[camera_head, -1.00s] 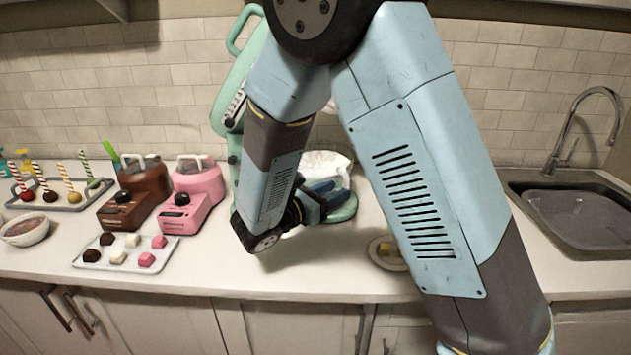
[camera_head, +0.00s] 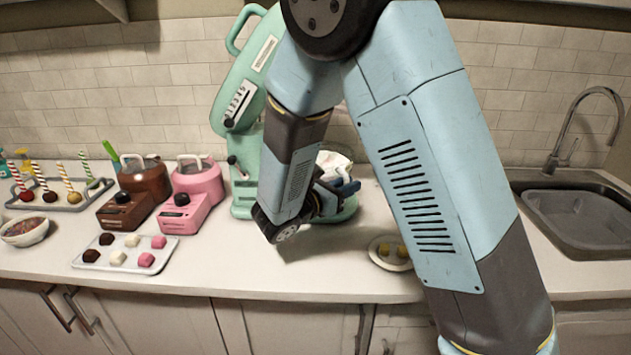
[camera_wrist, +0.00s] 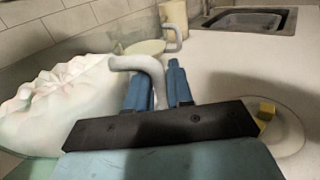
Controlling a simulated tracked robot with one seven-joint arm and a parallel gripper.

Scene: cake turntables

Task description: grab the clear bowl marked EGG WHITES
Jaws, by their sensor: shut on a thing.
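A bowl heaped with fluffy white stuff (camera_wrist: 62,92) is at the left of the wrist view; a pale curved handle (camera_wrist: 138,63) rises beside it. My gripper (camera_wrist: 160,82) has its blue fingers on either side of this handle, whose lower end passes between them. In the head view, the white heap (camera_head: 334,160) shows partly behind my arm, at the foot of the green mixer (camera_head: 243,95), and my gripper (camera_head: 343,186) is in front of it. The words EGG WHITES cannot be read in any view. The bowl's wall is mostly hidden.
A plate with yellow pieces (camera_head: 376,261) lies to the right on the counter. A beige cup (camera_wrist: 173,18) and a pale green round thing (camera_wrist: 143,48) are behind my fingers. A sink (camera_head: 575,215) is at far right. A sweets tray (camera_head: 95,256) is at left.

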